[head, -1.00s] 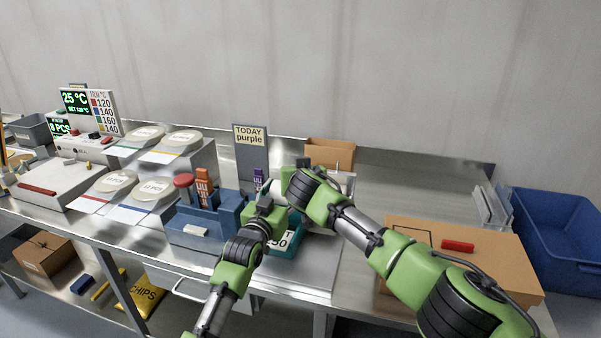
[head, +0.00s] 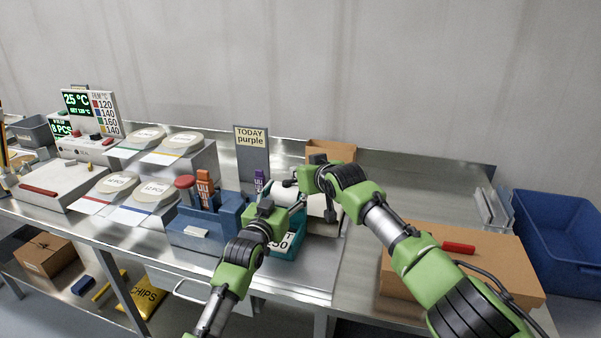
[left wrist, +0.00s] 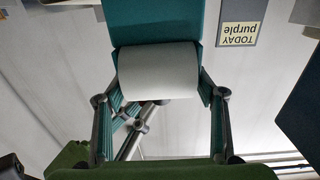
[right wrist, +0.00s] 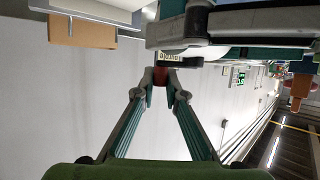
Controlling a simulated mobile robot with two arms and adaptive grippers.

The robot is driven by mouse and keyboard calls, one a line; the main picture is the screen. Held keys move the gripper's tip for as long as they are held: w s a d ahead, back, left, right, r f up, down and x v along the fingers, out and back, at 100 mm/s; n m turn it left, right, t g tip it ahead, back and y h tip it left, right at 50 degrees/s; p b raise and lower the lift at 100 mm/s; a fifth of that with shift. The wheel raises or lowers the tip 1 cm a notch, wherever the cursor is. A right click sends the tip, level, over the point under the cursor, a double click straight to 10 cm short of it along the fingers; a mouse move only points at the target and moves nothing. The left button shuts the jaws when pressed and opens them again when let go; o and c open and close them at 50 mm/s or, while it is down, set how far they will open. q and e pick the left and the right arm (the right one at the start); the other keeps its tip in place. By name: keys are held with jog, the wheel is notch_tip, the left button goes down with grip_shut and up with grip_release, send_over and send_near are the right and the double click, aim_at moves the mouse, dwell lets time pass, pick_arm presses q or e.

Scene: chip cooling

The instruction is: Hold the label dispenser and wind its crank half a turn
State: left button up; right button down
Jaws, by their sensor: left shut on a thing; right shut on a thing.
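The label dispenser is a teal body (head: 288,246) with a white roll (head: 318,204), standing on the bench at centre. In the left wrist view, the roll (left wrist: 158,72) and teal body (left wrist: 155,22) lie between the fingers of my left gripper (left wrist: 160,97), which is shut on the dispenser. My right gripper (right wrist: 160,88) is shut on the red crank knob (right wrist: 160,75), mostly hidden behind its fingertips. In the head view my left gripper (head: 288,207) is at the dispenser's left, and my right arm covers part of its top.
A blue holder (head: 205,232) with coloured markers stands close left of the dispenser. A sign reading TODAY purple (head: 250,150) and a small cardboard box (head: 330,150) stand behind. A large cardboard box (head: 470,275) and blue bin (head: 560,235) are at right.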

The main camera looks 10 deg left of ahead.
jog(key=shift+w+d+f+n+g+y, duration=0.2)
jog(key=shift+f+n+g+y, duration=0.1)
jog(key=c, duration=2)
grip_release()
jog(key=shift+c, duration=0.2)
jog(key=shift+a+r, duration=0.1)
jog(key=shift+a, duration=0.05)
jog(key=shift+r, duration=0.1)
jog(key=shift+s, duration=0.1)
jog(key=v, duration=1.1)
jog(key=shift+s+d, duration=0.3)
jog(key=shift+d, duration=0.05)
